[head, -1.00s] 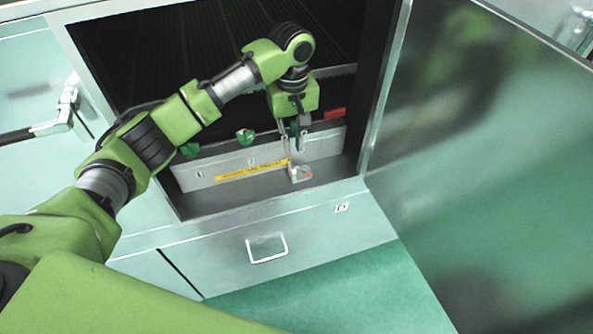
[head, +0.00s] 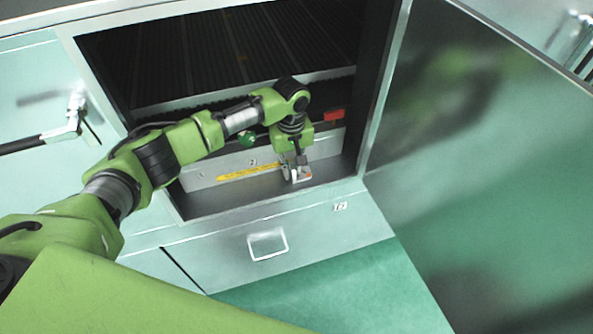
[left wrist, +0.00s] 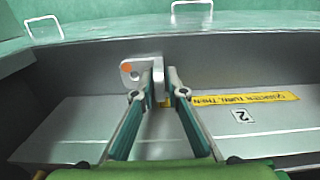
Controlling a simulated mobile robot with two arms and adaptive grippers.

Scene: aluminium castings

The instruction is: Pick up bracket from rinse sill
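The bracket (head: 301,175) is a small pale metal angle with an orange mark, on the sill (head: 225,205) inside the open cabinet front. In the left wrist view the bracket (left wrist: 137,73) shows a flat tab with a hole and an orange dot, and an upright plate. My left gripper (head: 294,172) is down at the bracket. In the left wrist view its fingers (left wrist: 159,85) stand on either side of the upright plate, open, with a small gap by the right finger. Contact at the left finger cannot be told. My right gripper is not in view.
A yellow label strip (head: 248,172) runs along the panel behind the sill. A red block (head: 334,115) and a green knob (head: 247,139) sit above it. The open door (head: 465,150) stands close at the right. A drawer with a handle (head: 268,245) is below.

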